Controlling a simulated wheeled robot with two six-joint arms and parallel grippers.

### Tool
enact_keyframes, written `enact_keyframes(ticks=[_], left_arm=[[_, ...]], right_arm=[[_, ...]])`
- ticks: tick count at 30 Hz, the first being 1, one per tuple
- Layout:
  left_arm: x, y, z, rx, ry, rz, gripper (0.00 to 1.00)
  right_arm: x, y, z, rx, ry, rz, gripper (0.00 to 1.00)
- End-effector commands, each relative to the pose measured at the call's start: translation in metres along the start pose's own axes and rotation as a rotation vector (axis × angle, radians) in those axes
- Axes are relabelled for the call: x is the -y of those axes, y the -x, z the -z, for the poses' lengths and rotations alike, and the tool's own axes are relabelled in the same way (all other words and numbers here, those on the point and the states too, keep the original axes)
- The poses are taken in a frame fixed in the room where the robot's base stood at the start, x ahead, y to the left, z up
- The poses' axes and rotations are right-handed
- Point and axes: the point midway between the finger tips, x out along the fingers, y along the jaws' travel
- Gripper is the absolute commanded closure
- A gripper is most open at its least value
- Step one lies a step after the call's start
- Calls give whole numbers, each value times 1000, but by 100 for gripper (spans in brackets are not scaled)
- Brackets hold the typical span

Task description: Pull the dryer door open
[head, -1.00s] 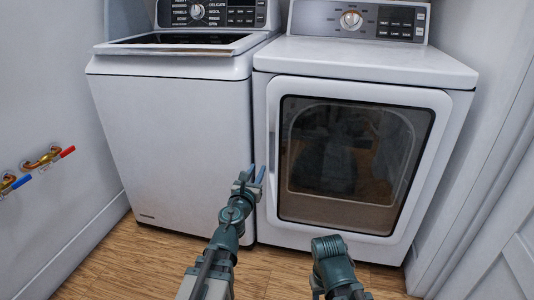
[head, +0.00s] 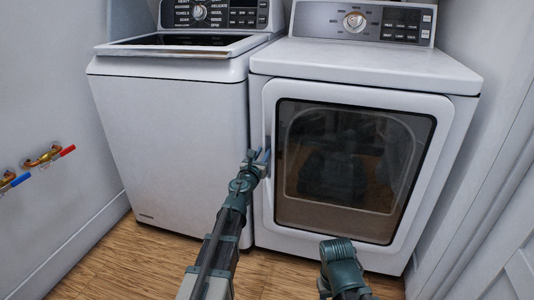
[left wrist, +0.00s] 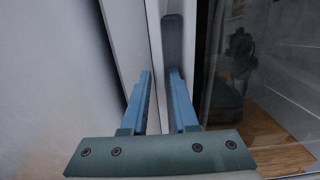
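The dryer (head: 365,65) stands on the right, and its door (head: 350,234) with a dark window (head: 350,165) looks shut. My left gripper (head: 261,156) is at the left edge of the door. In the left wrist view my left gripper (left wrist: 160,88) is open, its two blue fingers apart. The door's edge strip (left wrist: 154,40) runs up between the fingertips, and the right finger reaches to a recessed grip slot (left wrist: 174,45) in the door. I cannot tell whether the fingers touch the door. My right arm shows low in the head view, but its fingertips are hidden.
A white washer (head: 175,140) stands close on the left of the dryer with a narrow gap between. Valves with red and blue handles (head: 48,157) are on the left wall. Wooden floor (head: 110,265) is free in front; a white wall is close on the right.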

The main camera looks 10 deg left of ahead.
Motion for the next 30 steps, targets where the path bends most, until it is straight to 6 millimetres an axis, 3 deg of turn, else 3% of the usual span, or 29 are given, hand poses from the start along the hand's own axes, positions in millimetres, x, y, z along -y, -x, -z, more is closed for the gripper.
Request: enact_keyframes(ticks=[7, 12, 30], left_arm=[[0, 0, 0, 0, 0, 0, 74], [0, 0, 0, 0, 0, 0, 100], [0, 0, 0, 0, 0, 0, 100]], right_arm=[[0, 0, 0, 0, 0, 0, 50], [0, 0, 0, 0, 0, 0, 50], [0, 0, 0, 0, 0, 0, 50]])
